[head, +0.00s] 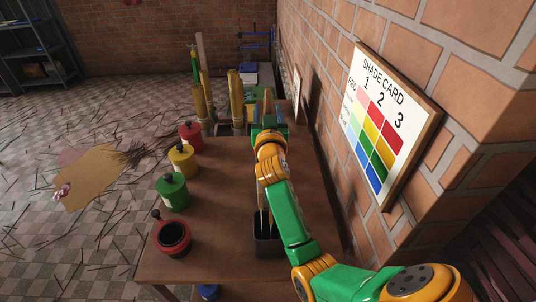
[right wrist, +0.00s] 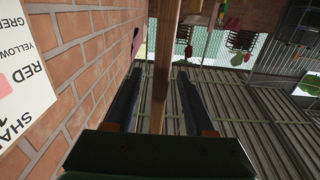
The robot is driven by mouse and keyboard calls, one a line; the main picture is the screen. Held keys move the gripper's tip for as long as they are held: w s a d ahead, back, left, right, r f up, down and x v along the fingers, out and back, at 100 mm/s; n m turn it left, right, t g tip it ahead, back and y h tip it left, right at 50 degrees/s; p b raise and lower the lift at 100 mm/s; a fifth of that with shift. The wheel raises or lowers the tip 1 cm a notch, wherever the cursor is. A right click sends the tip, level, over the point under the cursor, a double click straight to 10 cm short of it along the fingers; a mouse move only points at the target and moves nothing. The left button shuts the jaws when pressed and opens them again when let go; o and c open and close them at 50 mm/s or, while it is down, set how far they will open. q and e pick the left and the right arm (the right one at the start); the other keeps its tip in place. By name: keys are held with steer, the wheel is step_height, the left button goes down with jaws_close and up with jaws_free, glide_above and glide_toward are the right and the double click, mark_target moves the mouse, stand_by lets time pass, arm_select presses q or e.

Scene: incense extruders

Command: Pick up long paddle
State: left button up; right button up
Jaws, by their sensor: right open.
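A long wooden shaft, which looks like the long paddle (head: 267,96), rises at the far part of the table. In the right wrist view the wooden shaft (right wrist: 164,50) runs between my two dark fingers, with a gap on each side. My right gripper (head: 269,112) is open around it and not closed on it. The shaft's lower end is hidden behind my gripper. Other thin wooden handles (head: 263,222) stand in a dark square holder (head: 268,247) near the table's front, partly behind my forearm. My left gripper is not in view.
Red (head: 191,134), yellow (head: 183,159) and green (head: 173,191) lidded pots and an open dark-red pot (head: 173,237) line the table's left edge. Brass tubes (head: 235,100) stand beyond. The brick wall with the shade card (head: 385,125) is close on the right.

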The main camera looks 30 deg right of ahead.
steer(key=shift+w+d+f, duration=0.2)
steer(key=shift+w+d, duration=0.15)
steer(key=shift+w, duration=0.2)
steer(key=shift+w+d+f, duration=0.15)
steer(key=shift+w+d, duration=0.2)
steer(key=shift+w, duration=0.15)
steer(key=shift+s+a+r, duration=0.1)
steer(key=shift+s, duration=0.05)
steer(key=c, duration=0.3)
jaws_close()
steer(key=shift+r, duration=0.1)
